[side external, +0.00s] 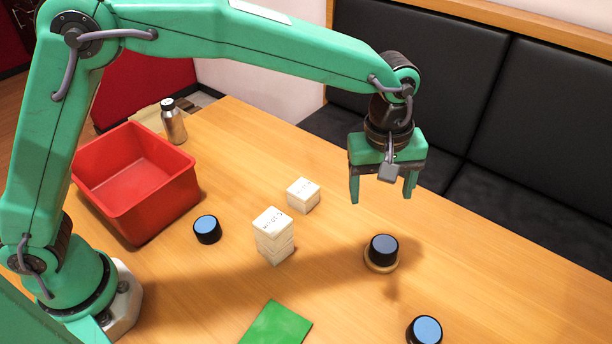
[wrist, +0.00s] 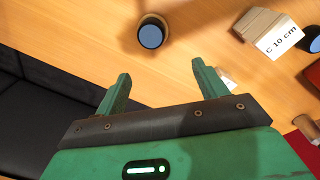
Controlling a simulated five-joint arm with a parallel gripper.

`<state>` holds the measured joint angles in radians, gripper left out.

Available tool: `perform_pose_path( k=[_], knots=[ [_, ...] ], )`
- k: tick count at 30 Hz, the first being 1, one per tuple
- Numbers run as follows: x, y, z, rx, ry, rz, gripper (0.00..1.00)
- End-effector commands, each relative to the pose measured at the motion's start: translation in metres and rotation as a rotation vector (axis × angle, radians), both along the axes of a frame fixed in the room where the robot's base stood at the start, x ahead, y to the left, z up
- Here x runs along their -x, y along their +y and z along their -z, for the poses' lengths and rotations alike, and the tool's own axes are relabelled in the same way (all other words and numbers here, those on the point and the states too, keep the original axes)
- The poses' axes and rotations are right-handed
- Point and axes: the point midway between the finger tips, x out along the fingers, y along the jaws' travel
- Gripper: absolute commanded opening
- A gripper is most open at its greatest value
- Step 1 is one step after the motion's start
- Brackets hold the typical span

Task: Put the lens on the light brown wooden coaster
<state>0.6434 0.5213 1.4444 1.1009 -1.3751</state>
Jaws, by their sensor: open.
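One lens (side external: 382,248), a black cylinder with a blue top, stands upright on the light brown round coaster (side external: 381,265), whose rim shows beneath it. A similar lens (side external: 207,230) stands on the table beside the red bin, and another lens (side external: 425,331) is at the front right. My gripper (side external: 381,196) is open and empty, above and apart from the lens on the coaster. In the wrist view, my gripper's fingers (wrist: 160,80) are spread with bare table between them, and a lens (wrist: 151,36) shows beyond them.
A red bin (side external: 118,205) and a metal bottle (side external: 173,124) stand at the left. A white block stack (side external: 274,235) and a lower white block (side external: 303,195) stand mid-table. A green sheet (side external: 277,325) lies in front. Black bench seating (side external: 420,70) borders the table's back.

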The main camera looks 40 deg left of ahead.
Motion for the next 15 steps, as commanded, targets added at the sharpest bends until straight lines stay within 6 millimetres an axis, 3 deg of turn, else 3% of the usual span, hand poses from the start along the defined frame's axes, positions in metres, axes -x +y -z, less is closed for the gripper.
perform_pose_path(
  k=[8,15],
  knots=[
    [0.008,0.075,-0.052,0.020,-0.077,0.116,0.71],
    [0.031,0.140,-0.084,0.014,-0.151,0.231,0.71]
  ],
)
